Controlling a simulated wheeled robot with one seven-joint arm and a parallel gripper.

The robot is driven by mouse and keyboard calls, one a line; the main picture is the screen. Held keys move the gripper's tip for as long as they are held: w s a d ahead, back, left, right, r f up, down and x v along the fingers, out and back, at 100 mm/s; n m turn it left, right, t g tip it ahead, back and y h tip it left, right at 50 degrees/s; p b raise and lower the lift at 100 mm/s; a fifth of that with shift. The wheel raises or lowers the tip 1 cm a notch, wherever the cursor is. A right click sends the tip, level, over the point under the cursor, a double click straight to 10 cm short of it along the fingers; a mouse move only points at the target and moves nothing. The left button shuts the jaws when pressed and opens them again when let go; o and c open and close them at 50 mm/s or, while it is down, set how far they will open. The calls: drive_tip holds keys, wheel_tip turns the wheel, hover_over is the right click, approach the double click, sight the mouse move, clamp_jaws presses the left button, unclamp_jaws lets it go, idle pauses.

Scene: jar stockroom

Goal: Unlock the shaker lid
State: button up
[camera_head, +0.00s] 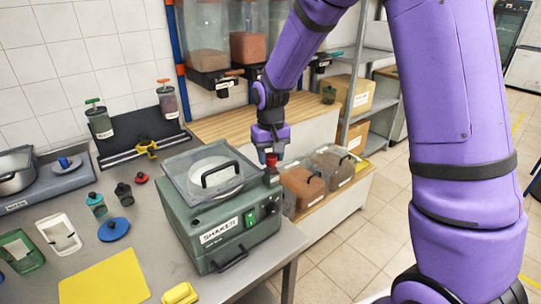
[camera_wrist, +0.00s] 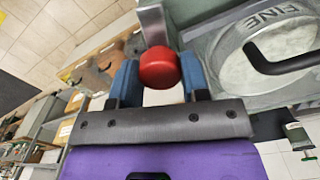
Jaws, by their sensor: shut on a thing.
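The green shaker (camera_head: 225,229) stands on the grey table near its right end, with a label reading SHAKER on its front. Its clear lid (camera_head: 180,180) with a black handle lies flat over a round sieve marked FINE (camera_wrist: 290,70). A red knob (camera_wrist: 158,68) on a grey metal arm sits at the lid's right side; it also shows in the head view (camera_head: 271,160). My gripper (camera_wrist: 160,80) is shut on the red knob, with a blue finger on each side of it. In the head view my gripper (camera_head: 271,150) points down over the knob and partly hides it.
Lidded bins (camera_head: 303,187) stand on a low shelf to the right of the shaker. Hanging dispensers (camera_head: 208,50) are behind.

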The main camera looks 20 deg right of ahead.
sight(271, 156)
drive_tip(key=shift+n, duration=1.7)
drive_tip(key=o, duration=0.9)
wheel_tip(271, 156, up, 11)
drive_tip(key=shift+f, duration=0.1)
